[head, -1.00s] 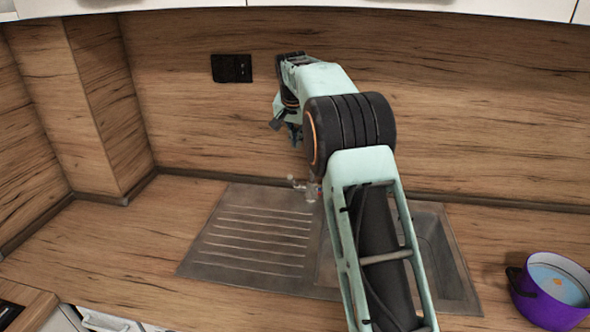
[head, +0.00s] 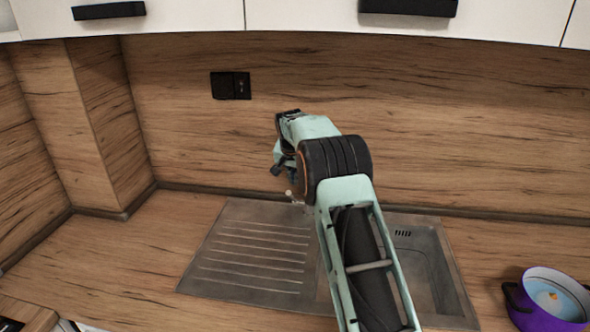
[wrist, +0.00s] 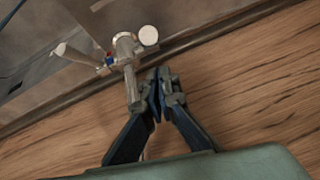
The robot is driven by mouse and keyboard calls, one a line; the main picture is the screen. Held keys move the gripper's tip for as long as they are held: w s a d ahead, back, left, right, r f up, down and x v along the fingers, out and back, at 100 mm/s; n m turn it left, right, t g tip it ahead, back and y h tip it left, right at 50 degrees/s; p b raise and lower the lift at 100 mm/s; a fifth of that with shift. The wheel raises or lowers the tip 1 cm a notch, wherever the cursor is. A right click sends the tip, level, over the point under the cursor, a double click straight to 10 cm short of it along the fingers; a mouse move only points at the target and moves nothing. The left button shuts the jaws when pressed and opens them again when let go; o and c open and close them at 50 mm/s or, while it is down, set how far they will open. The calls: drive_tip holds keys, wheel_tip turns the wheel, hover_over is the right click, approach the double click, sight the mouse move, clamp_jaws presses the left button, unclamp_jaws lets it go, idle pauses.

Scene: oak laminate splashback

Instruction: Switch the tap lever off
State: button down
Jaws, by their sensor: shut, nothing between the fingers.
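The metal tap (wrist: 124,48) stands at the sink, with a red and blue mark on its body in the wrist view. A bar-like part (wrist: 132,88) of it reaches toward my gripper; I cannot tell for sure which part is the lever. In the head view only a small bit of the tap (head: 291,194) shows, the rest hidden behind my arm. My gripper (wrist: 160,76) is shut and empty. Its fingertips are right beside the bar-like part, to its right in the wrist view; whether they touch is unclear.
The steel sink has a ribbed drainer (head: 250,255) on the left and a basin (head: 420,262) on the right. A purple pot (head: 545,300) stands right of it. The wooden splashback (head: 450,120) with a black socket (head: 230,85) is behind; white cabinets (head: 300,20) hang above.

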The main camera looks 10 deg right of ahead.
drive_tip(key=shift+s+a+f, duration=0.2)
drive_tip(key=shift+s+a, duration=0.05)
drive_tip(key=shift+s, duration=0.15)
drive_tip(key=shift+s+a+f, duration=0.25)
drive_tip(key=shift+s+f, duration=0.2)
drive_tip(key=shift+f, duration=0.15)
drive_tip(key=shift+f, duration=0.1)
drive_tip(key=shift+s+a+f+b, duration=0.1)
drive_tip(key=shift+f+b, duration=0.25)
drive_tip(key=shift+b, duration=0.75)
drive_tip(key=b, duration=0.2)
drive_tip(key=s+t+b, duration=0.1)
drive_tip(key=b, duration=0.2)
drive_tip(key=shift+s+a+f+t+h, duration=0.1)
drive_tip(key=shift+a+f+t+h, duration=0.1)
drive_tip(key=shift+f+t+h, duration=0.1)
drive_tip(key=s+f+t+b, duration=0.1)
drive_tip(key=b, duration=0.6)
drive_tip(key=s+f+t+b, duration=0.1)
drive_tip(key=s+b, duration=0.1)
drive_tip(key=b, duration=0.5)
drive_tip(key=shift+a+f+h+b, duration=0.3)
drive_tip(key=shift+a+b, duration=0.05)
drive_tip(key=shift+b, duration=0.05)
drive_tip(key=shift+f, duration=0.1)
